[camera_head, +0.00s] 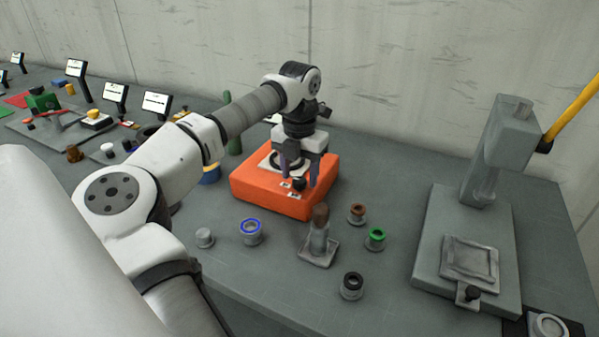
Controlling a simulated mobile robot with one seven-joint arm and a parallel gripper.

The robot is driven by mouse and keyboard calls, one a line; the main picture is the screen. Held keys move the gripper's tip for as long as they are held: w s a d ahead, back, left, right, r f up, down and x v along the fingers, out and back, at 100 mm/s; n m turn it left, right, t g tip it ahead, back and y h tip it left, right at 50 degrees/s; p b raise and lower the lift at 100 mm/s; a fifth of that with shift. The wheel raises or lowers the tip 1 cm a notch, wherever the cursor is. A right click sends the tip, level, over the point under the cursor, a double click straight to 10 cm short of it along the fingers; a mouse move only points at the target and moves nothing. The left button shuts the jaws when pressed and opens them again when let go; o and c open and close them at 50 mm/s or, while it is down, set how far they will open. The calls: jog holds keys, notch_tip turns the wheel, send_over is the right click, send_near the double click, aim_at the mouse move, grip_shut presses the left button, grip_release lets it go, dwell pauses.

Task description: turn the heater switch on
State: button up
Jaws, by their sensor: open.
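The heater is an orange box (262,192) on the grey bench near the middle of the view. My gripper (299,176) points down over the heater, open and empty, with one finger on each side of the knob in this view. I cannot tell whether the fingers touch the knob or how it is set.
A grey jack with a brown-topped post (319,238) stands in front of the heater, among several small ringed parts such as a green-ringed one (375,238). A grey press with a yellow lever (572,112) stands at right. Small display stands (156,103) line the back left.

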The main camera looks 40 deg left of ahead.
aim_at(299, 180)
notch_tip(299, 180, up, 13)
jog(key=p, duration=0.8)
